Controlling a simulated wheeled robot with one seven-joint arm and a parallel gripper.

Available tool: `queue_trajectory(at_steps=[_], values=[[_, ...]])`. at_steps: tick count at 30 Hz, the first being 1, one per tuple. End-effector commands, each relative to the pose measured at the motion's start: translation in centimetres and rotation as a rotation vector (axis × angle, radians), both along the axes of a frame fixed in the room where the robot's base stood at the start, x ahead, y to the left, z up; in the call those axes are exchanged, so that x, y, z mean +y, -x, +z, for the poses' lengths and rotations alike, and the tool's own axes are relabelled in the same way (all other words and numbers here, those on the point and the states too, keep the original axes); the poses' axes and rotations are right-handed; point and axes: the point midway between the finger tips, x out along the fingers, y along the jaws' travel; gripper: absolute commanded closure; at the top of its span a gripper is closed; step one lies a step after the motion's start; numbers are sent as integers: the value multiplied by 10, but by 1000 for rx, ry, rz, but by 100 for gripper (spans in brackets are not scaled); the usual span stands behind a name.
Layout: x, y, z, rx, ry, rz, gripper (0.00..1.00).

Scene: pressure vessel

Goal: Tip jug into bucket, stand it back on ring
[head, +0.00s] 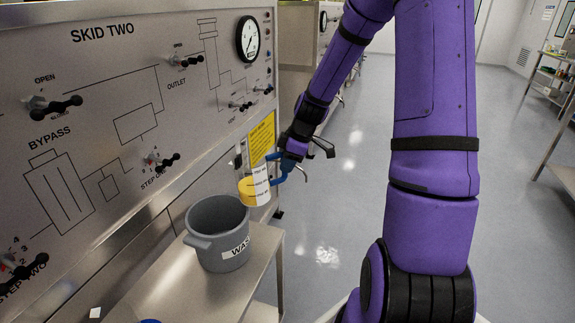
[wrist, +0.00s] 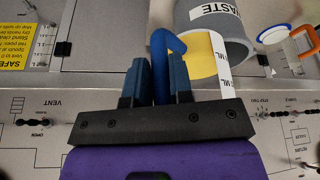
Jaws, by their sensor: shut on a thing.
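My gripper (wrist: 158,75) is shut on the blue handle (wrist: 163,45) of the jug; in the head view my gripper (head: 284,163) is at the end of the purple arm. The jug (head: 260,184) has a white scale marked in ML and a yellow part at its lower left end. It is tilted, above and to the right of the bucket's rim. The grey bucket (head: 222,248), labelled WASTE, stands upright on a bench; it also shows in the wrist view (wrist: 240,42). A white disc with a blue rim (wrist: 275,34), possibly the ring, lies near the bucket.
The metal bench (head: 180,285) stands against the SKID TWO panel (head: 100,110), which has protruding black valve handles and a gauge (head: 248,38). An orange-handled container (wrist: 304,42) is beside the disc. Open floor (head: 330,220) lies to the right.

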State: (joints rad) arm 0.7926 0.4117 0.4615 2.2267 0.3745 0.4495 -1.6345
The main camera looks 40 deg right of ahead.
Motion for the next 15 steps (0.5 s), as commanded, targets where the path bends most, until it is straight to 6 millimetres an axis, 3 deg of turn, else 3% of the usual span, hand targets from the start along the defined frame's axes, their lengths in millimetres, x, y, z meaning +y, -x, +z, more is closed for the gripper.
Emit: queue_trajectory(at_steps=[15], values=[[14, -2, 31, 26, 178, 2, 100]])
